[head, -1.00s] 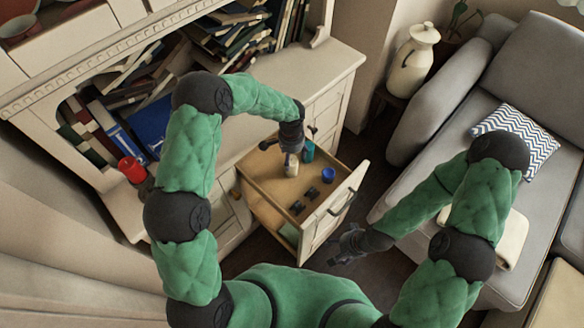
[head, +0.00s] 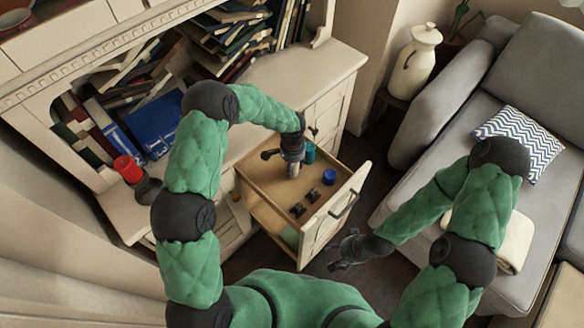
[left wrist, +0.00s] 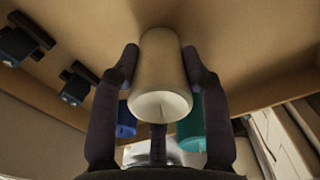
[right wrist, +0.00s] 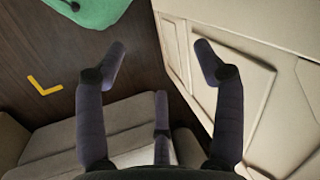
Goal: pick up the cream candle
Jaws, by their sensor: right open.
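The cream candle (left wrist: 162,75) shows in the left wrist view, between the two fingers of my left gripper (left wrist: 160,55), which appear to touch it on both sides. In the head view my left gripper (head: 292,160) reaches down into the open drawer (head: 263,205) and mostly hides the candle. I cannot tell whether the candle still touches the drawer floor. My right gripper (right wrist: 160,52) is open and empty; in the head view it (head: 340,252) hangs in front of the drawer, away from the candle.
Two small dark objects (head: 305,201) lie nearer the front. A sofa (head: 490,130) is at the right.

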